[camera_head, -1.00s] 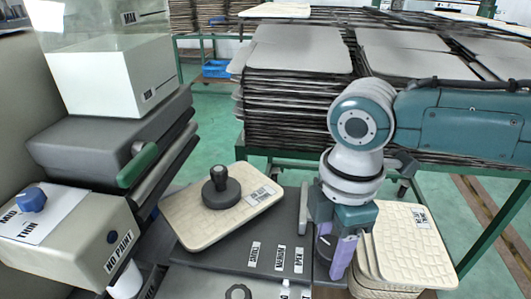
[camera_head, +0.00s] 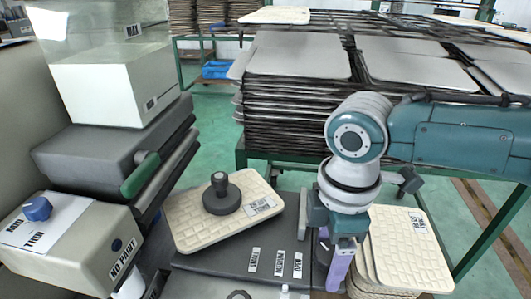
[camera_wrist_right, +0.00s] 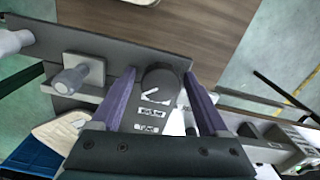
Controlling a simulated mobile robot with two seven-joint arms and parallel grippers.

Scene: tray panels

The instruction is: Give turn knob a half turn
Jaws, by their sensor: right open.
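A dark round turn knob (camera_wrist_right: 158,84) with a white pointer mark sits on a dark grey panel. In the right wrist view it lies between the two purple fingers of my right gripper (camera_wrist_right: 159,76), with a gap to each finger. The gripper is open. In the head view my right gripper (camera_head: 338,268) points down over the right part of the panel and mostly hides the knob. I cannot tell whether the fingertips are down to the knob's height. My left gripper is not in view.
A cream tray panel (camera_head: 180,218) with a dark round handled piece (camera_head: 221,197) lies left of the gripper. A cream stack (camera_head: 398,250) stands close on the right. A machine with a blue knob (camera_head: 37,208) and green handle (camera_head: 140,175) is at left. Labels (camera_head: 279,262) mark the dark panel.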

